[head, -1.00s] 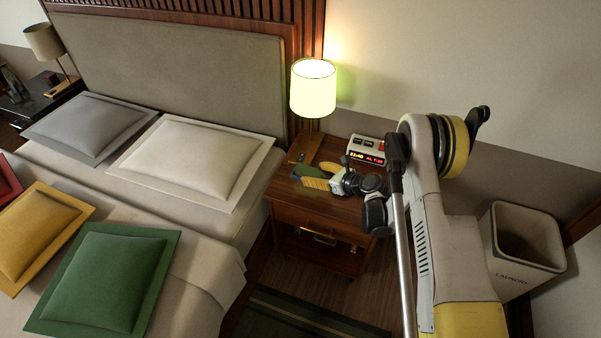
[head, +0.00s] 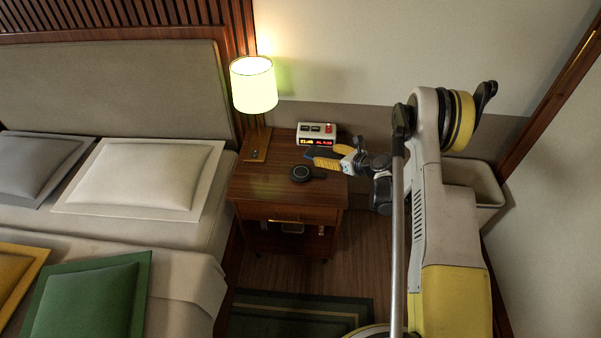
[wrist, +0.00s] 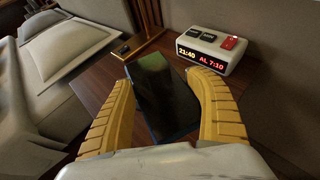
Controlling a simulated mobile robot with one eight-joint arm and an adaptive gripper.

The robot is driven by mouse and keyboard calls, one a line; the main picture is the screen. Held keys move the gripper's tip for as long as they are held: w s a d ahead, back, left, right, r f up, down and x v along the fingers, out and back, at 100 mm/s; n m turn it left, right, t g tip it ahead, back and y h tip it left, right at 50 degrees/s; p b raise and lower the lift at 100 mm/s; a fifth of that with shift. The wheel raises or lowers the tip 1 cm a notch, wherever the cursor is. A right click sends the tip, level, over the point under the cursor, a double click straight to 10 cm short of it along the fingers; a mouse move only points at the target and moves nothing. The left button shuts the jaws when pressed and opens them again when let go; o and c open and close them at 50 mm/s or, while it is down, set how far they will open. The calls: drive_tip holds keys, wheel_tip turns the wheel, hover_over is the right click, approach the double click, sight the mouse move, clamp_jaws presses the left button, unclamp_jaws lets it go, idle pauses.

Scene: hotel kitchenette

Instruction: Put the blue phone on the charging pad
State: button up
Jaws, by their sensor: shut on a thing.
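The blue phone (wrist: 160,95) is between my two yellow fingers in the wrist view, its dark glossy face showing and a blue edge along its side. In the head view only a small blue part of it (head: 311,153) shows by the fingertips. My gripper (head: 322,160) is shut on the phone and holds it over the nightstand, in front of the clock. The charging pad (head: 301,173), a round black disc, lies on the nightstand just below and left of the fingers in the head view. I cannot make out the pad in the wrist view.
The alarm clock (head: 316,134) stands at the back of the nightstand (head: 262,188), close behind the gripper. The lit lamp (head: 254,88) with its flat base stands at the back left. The nightstand's front left is clear. The bed is to the left.

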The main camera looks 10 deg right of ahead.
drive_tip(key=w+a+f+b, duration=0.1)
drive_tip(key=a+f, duration=0.1)
drive_tip(key=w+a+f+b, duration=0.1)
drive_tip(key=a, duration=0.2)
drive_tip(key=w+a+f+b, duration=0.1)
drive_tip(key=w+a+f, duration=0.1)
drive_tip(key=a, duration=0.1)
drive_tip(key=shift+f, duration=0.35)
drive_tip(key=shift+f+b, duration=1)
drive_tip(key=shift+f, duration=0.85)
drive_tip(key=shift+f, duration=0.2)
drive_tip(key=o, duration=1.4)
drive_tip(key=shift+c, duration=0.2)
drive_tip(key=shift+r, duration=0.15)
